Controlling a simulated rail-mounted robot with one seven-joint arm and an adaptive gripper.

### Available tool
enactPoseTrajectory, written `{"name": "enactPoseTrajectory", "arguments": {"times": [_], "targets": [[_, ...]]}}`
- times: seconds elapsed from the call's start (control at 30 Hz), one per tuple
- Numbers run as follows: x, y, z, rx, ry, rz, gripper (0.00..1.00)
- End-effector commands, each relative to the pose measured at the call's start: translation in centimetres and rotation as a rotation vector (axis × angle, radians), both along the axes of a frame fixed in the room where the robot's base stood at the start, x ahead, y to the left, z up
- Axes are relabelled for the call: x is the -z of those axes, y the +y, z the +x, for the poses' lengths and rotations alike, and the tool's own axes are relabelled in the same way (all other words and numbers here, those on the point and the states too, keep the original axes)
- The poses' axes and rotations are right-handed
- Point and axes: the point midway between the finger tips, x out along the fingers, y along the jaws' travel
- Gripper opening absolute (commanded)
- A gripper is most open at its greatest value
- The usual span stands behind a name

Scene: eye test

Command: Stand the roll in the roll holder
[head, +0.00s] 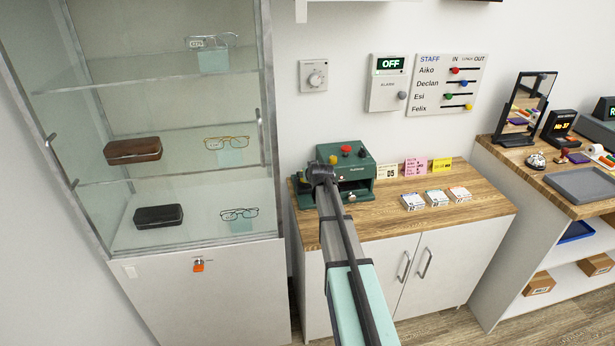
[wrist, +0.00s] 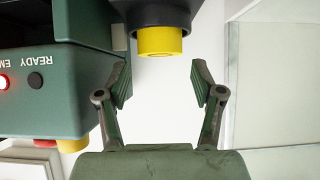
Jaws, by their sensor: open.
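In the wrist view a short yellow cylinder (wrist: 160,40) protrudes from a wider dark round body (wrist: 165,13) at the top edge. I cannot tell which of these is the roll or the roll holder. My gripper (wrist: 165,80) is open and empty, its fingers apart on either side of the line to the yellow end, not touching it. The green machine (wrist: 60,90) with a lit red lamp is left of the fingers. In the head view this machine (head: 358,173) stands on the counter, and my arm hides its left front.
The wooden counter (head: 430,222) carries card stacks (head: 437,198) and small upright cards (head: 415,167) right of the machine. A glass cabinet (head: 185,190) stands close on the left. The counter front right of my arm is clear.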

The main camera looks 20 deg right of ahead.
Motion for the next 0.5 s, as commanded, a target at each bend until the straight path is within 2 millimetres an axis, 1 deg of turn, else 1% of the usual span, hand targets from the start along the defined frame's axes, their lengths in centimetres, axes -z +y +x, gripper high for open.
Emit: {"name": "enactPoseTrajectory", "arguments": {"times": [0.03, 0.2, 0.33, 0.5], "targets": [[-0.4, 0.3, -1.3, 0.001, -0.002, -0.001, 0.67], [-2.2, 0.9, -3.9, 0.000, -0.001, 0.000, 0.67], [-3.3, 1.2, -5.2, 0.000, -0.001, 0.000, 0.67], [-4.1, 1.4, -6.1, 0.000, 0.000, 0.000, 0.67]]}}
